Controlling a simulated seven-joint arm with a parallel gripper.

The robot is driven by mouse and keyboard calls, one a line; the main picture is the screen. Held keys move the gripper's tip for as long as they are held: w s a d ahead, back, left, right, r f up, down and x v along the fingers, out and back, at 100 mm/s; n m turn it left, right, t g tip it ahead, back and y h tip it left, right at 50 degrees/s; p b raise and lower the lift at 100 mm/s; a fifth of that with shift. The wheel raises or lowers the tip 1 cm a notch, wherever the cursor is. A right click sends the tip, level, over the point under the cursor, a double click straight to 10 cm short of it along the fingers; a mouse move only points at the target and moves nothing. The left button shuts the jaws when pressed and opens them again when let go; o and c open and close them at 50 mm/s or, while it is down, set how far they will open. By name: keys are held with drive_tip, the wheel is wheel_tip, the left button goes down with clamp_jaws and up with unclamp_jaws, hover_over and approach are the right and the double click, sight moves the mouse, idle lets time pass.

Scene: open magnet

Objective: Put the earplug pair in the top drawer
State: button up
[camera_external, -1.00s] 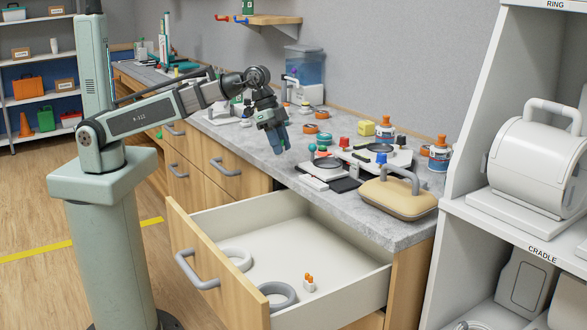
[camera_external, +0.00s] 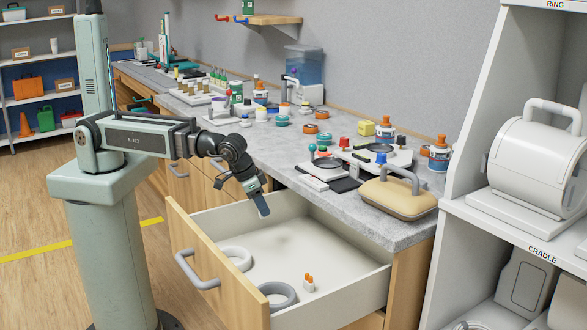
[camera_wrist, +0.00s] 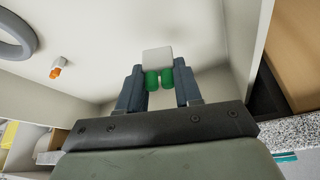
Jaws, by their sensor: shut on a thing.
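The top drawer (camera_external: 224,270) is pulled open, with a wooden front, a grey handle and a pale interior. My gripper (camera_external: 262,208) points down over the back left part of the drawer. In the wrist view my gripper (camera_wrist: 158,88) is shut on an earplug pair, two green plugs (camera_wrist: 159,79) on a white block (camera_wrist: 157,61). This pair is held above the drawer floor and is hard to make out in the external view.
The middle of the drawer floor is bare. The grey counter (camera_external: 385,222) edge lies behind the drawer, with a tan handled pad (camera_external: 398,196) and several bottles on it.

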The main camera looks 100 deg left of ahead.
drive_tip(key=n, duration=0.1)
drive_tip(key=n+y, duration=0.1)
drive_tip(key=shift+a+f+n, duration=0.3)
drive_tip(key=shift+f, duration=0.05)
drive_tip(key=n, duration=0.1)
drive_tip(key=n+g, duration=0.1)
drive_tip(key=n, duration=0.1)
drive_tip(key=shift+s+a+f+y, duration=0.1)
drive_tip(key=shift+a+f+y, duration=0.05)
drive_tip(key=shift+a+y, duration=0.25)
drive_tip(key=n+g, duration=0.1)
drive_tip(key=n, duration=0.2)
drive_tip(key=n+g, duration=0.2)
drive_tip(key=n, duration=0.2)
approach(264, 240)
drive_tip(key=shift+y, duration=0.4)
drive_tip(key=shift+x, duration=2.6)
drive_tip(key=shift+d+f, duration=0.2)
drive_tip(key=shift+f, duration=0.05)
drive_tip(key=o, duration=1)
drive_tip(key=shift+r, duration=0.15)
drive_tip(key=v, duration=1.2)
